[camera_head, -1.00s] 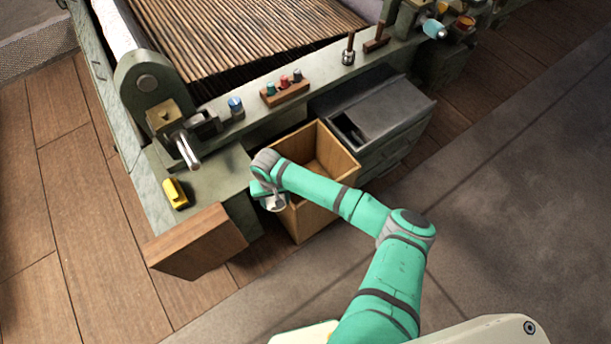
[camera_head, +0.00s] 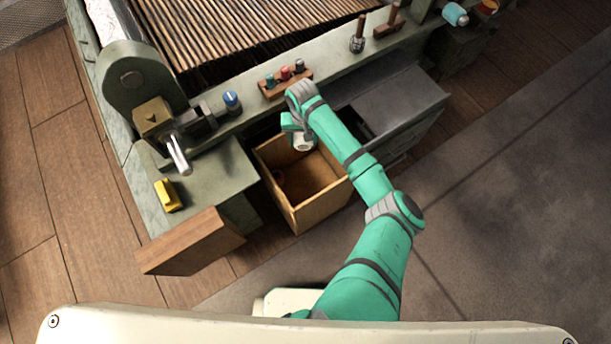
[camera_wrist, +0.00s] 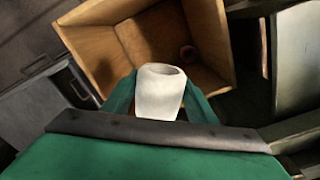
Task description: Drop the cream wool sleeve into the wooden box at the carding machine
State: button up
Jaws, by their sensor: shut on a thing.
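The cream wool sleeve (camera_wrist: 159,92) is a pale hollow tube, upright between the jaws in the wrist view. My gripper (camera_head: 300,136) is shut on it; in the wrist view the green jaws (camera_wrist: 160,98) grip it on both sides. The sleeve also shows as a small pale shape in the head view (camera_head: 304,143). The wooden box (camera_head: 322,205) is open-topped and stands on the floor beside the machine. The sleeve is over the box's opening, toward the far side in the head view. The box (camera_wrist: 95,58) also shows beyond the sleeve in the wrist view.
A small reddish round thing (camera_wrist: 187,52) lies in the box. A grey cabinet (camera_head: 402,98) stands right of the box. A rack of spools (camera_head: 286,78) sits on the machine ledge behind my gripper. A wooden panel (camera_head: 190,243) and yellow object (camera_head: 168,195) are at left.

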jog(key=shift+w+a+r, duration=0.2)
jog(key=shift+w+a, duration=0.1)
jog(key=shift+w, duration=0.2)
jog(key=shift+w+d, duration=0.15)
jog(key=shift+d, duration=0.1)
jog(key=s+d+f, duration=0.1)
jog(key=d+f, duration=0.1)
jog(key=f, duration=0.3)
jog(key=s+d+f, duration=0.1)
jog(key=s+f, duration=0.1)
jog(key=f, duration=0.3)
jog(key=shift+s+d+f, duration=0.25)
jog(key=shift+d+f, duration=0.1)
jog(key=shift+d, duration=0.05)
jog(key=o, duration=0.9)
jog(key=shift+r, duration=0.1)
notch_tip(320, 180, up, 11)
jog(key=shift+f, duration=0.15)
